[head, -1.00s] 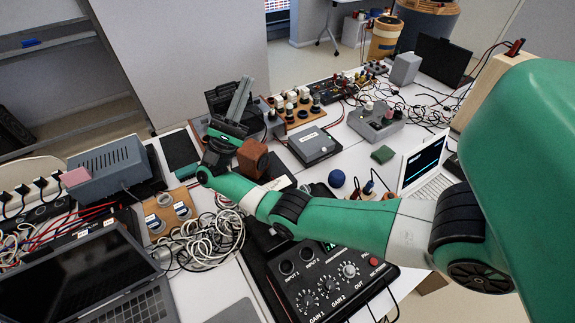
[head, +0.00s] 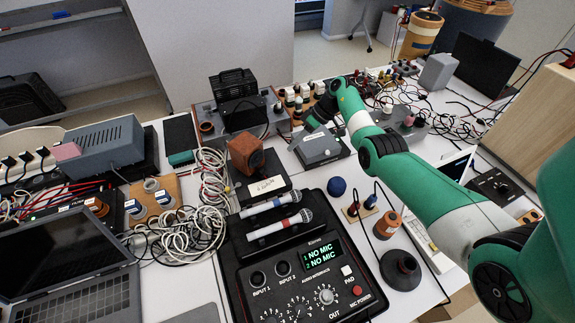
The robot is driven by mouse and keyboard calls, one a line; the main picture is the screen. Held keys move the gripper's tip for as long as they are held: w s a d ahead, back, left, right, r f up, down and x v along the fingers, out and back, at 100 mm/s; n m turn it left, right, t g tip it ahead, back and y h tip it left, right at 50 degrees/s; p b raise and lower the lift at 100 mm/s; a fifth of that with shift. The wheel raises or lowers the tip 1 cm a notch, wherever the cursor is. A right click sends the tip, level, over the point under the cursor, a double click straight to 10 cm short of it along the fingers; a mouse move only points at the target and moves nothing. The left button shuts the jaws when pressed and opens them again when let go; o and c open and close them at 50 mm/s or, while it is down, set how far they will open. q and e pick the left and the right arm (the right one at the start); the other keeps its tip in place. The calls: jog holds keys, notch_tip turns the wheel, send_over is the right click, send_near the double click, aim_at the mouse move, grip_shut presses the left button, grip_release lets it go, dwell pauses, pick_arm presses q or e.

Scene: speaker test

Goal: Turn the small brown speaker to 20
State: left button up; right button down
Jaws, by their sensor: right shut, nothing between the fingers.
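The small brown speaker (head: 246,153) is a brown cube with a dark round face toward the front right. It sits, slightly angled, on a black base (head: 285,183) with a pale label. I cannot read an angle scale or the label. My right gripper (head: 313,121) is at the end of my green arm, right of and behind the speaker, apart from it. It is shut and empty, above the back of the grey box. My left gripper is not in view.
A grey box (head: 322,150) stands right of the speaker. Two microphones (head: 279,224) lie in front, above the audio interface (head: 318,285). White cables (head: 190,225) pile at left. A black device (head: 236,98) stands behind. A blue ball (head: 337,186) is at right.

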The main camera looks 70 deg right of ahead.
jog(key=s+d, duration=0.2)
jog(key=b, duration=0.7)
send_near(274, 173)
jog(key=shift+m, duration=0.3)
jog(key=w+f, duration=0.2)
jog(key=f, duration=0.1)
jog(key=w+f, duration=0.1)
jog(key=shift+d+f, duration=0.35)
jog(key=shift+f, duration=0.05)
jog(key=a, duration=0.1)
jog(key=w+a, duration=0.1)
jog(key=a, duration=0.1)
jog(key=shift+w+a+p, duration=0.2)
jog(key=shift+w+p, duration=0.1)
jog(key=shift+w, duration=0.05)
jog(key=shift+w+a, duration=0.1)
jog(key=shift+a, duration=0.15)
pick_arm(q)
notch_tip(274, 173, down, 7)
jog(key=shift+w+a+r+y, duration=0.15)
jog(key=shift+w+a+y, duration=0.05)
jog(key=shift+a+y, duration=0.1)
pick_arm(e)
jog(key=shift+r, duration=0.1)
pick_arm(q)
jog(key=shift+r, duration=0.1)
